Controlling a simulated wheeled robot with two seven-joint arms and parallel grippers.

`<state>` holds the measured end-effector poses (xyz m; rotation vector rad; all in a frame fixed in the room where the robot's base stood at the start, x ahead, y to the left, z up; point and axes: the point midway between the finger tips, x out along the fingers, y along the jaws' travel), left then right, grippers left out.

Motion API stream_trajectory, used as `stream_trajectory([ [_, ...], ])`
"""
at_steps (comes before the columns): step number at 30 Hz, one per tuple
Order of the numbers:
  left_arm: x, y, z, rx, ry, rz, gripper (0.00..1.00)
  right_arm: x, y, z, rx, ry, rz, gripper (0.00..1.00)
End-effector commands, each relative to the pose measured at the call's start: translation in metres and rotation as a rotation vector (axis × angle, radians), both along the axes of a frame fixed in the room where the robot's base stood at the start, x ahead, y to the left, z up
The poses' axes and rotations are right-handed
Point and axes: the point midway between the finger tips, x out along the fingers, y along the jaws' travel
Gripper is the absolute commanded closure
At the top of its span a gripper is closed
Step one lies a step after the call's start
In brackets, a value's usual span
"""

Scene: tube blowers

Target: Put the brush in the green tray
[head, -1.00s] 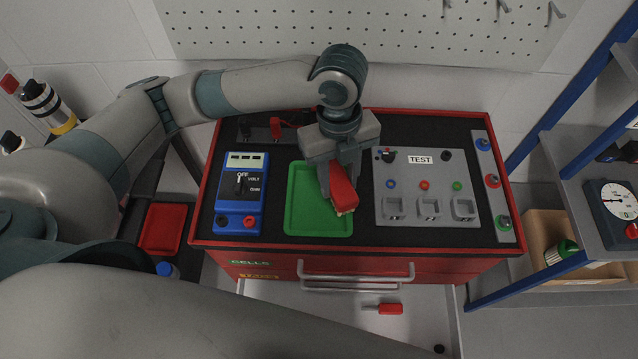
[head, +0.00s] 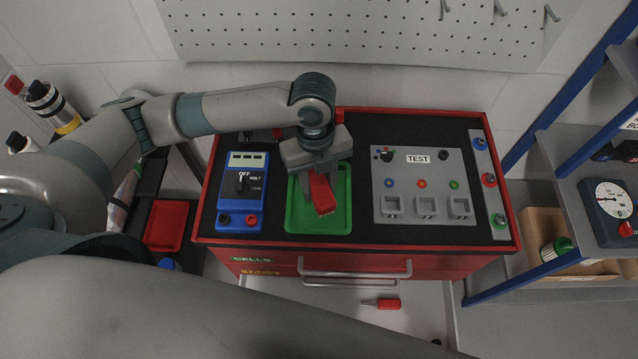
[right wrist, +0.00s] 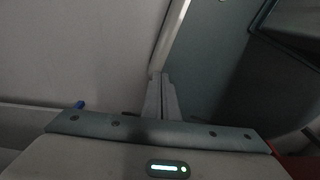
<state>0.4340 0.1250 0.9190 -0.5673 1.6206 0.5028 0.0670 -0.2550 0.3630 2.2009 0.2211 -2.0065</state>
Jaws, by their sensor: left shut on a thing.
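The brush (head: 322,195) has a red body with a pale bristle edge at its lower end. My left gripper (head: 318,178) is shut on it and holds it tilted, bristles toward the front. The green tray (head: 298,225) lies on the black top of the red cabinet. The brush is over the middle of the tray; I cannot tell whether it touches the tray floor. The gripper hides the tray's back part. My right gripper (right wrist: 162,98) shows only in the right wrist view, with its fingers together and nothing visible between them.
A blue meter (head: 241,190) stands left of the green tray and a grey test panel (head: 421,208) right of it. A red tray (head: 167,225) is at the far left. A red-handled tool (head: 387,304) lies in the open drawer below. Blue-framed shelves stand at right.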

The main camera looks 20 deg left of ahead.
Motion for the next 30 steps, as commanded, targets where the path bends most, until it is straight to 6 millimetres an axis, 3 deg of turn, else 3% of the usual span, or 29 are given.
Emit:
stream_trajectory([
  [15, 0.0001, -0.0001, -0.0122, 0.0, -0.001, -0.001, 0.89, -0.0003, -0.0018, 0.003, -0.002, 0.001, 0.001, 1.0],
  [16, 0.0, -0.0001, -0.0126, 0.0, -0.001, -0.001, 0.63, -0.0003, -0.0019, 0.003, -0.002, 0.001, 0.001, 1.0],
  [18, 0.0001, -0.0001, -0.0122, 0.0, -0.001, -0.001, 0.47, -0.0004, -0.002, 0.0031, -0.002, 0.001, 0.001, 1.0],
  [30, 0.0001, 0.0, -0.0094, 0.0, -0.001, -0.001, 0.47, -0.0004, -0.0019, 0.0034, -0.002, 0.001, 0.001, 1.0],
])
